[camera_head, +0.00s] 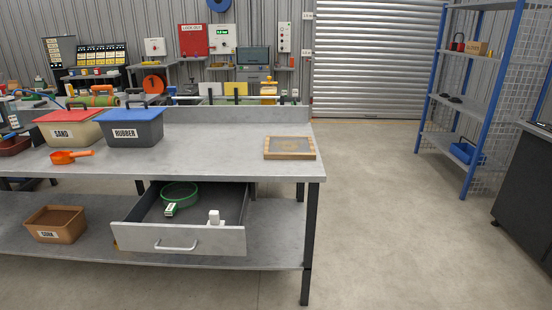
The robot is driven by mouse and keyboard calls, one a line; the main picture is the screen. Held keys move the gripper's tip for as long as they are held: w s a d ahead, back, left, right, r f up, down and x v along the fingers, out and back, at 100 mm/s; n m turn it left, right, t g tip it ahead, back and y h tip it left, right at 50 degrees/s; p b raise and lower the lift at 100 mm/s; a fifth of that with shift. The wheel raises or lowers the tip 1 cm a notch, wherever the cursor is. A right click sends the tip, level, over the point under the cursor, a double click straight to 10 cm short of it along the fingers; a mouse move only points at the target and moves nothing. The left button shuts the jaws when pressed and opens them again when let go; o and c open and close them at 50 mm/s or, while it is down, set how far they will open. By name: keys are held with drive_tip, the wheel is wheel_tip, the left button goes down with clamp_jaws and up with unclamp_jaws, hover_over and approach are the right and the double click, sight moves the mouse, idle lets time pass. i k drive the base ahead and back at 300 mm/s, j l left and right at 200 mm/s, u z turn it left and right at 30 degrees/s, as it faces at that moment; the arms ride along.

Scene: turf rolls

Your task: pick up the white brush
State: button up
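A small white object (214,217) stands in the open drawer (180,241) under the workbench, near the drawer's front right. It looks like the white brush, but it is too small to be sure and its lower part is partly hidden by the drawer front. My gripper is not in view.
A green ring-shaped item (180,191) with a white and green piece lies further back in the drawer. The workbench (215,148) carries bins, an orange scoop (71,157) and a wood-framed panel (290,148). A brown bin (56,223) sits below. Floor at right is clear.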

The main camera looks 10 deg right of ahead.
sight(214, 216)
drive_tip(key=u, duration=0.55)
drive_tip(key=i+l+u, duration=0.15)
drive_tip(key=l+u, duration=0.15)
drive_tip(key=i+l+u, duration=0.1)
drive_tip(key=l+u, duration=0.55)
drive_tip(key=i+l+u, duration=0.1)
drive_tip(key=l+u, duration=0.2)
drive_tip(key=l, duration=1.9)
